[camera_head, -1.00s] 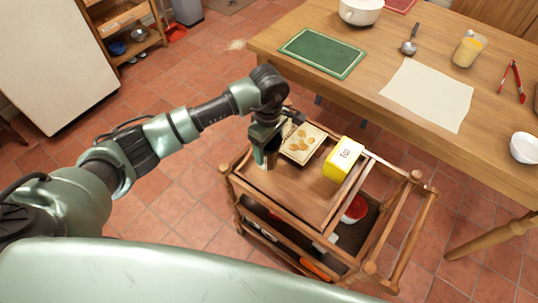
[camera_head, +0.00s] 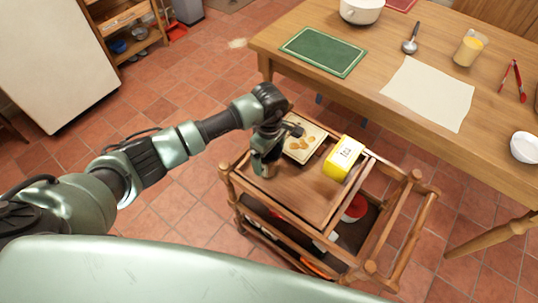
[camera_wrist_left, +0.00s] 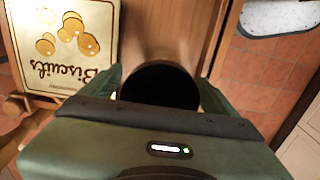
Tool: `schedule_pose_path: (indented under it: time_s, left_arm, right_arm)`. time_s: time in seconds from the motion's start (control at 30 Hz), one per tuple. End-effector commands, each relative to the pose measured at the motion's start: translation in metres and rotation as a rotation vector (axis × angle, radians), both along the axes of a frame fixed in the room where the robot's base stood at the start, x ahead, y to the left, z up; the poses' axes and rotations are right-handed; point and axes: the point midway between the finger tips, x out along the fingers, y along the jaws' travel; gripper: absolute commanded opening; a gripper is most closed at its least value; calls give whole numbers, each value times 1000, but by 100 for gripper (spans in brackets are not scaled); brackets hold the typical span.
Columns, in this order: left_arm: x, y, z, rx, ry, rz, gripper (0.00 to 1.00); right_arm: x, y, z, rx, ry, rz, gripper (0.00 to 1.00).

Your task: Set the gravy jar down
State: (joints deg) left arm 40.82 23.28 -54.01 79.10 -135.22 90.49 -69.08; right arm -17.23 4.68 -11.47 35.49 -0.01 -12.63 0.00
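The gravy jar shows in the left wrist view as a round, dark top (camera_wrist_left: 158,84) between the fingers of my left gripper (camera_wrist_left: 160,88). The fingers are closed around it on both sides. In the head view my left gripper (camera_head: 267,158) points down over the left part of the wooden cart's top tray (camera_head: 300,197). Only a small brownish part of the jar (camera_head: 268,171) shows below the fingers. The jar looks upright, at or just above the tray; I cannot tell whether it touches. My right gripper is not in view.
A biscuits box (camera_head: 303,144) lies just behind the jar on the cart, and a yellow tea box (camera_head: 343,158) stands to the right. The tray front is bare. A wooden table (camera_head: 370,85) stands behind, holding a green board (camera_head: 322,52) and a pale sheet (camera_head: 428,95).

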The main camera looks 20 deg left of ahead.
Motion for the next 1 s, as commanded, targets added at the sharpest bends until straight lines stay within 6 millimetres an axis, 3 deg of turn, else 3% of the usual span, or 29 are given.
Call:
schedule_pose_path:
  time_s: [0.37, 0.8, 1.0]
  left_arm:
    - [1, 0, 11, 0, -3, 0, 89]
    - [1, 0, 99, 1, -4, -1, 89]
    - [0, 0, 119, 1, 0, 0, 89]
  right_arm:
    - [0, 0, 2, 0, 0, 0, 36]
    - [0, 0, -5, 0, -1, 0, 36]
    - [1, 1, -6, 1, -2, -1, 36]
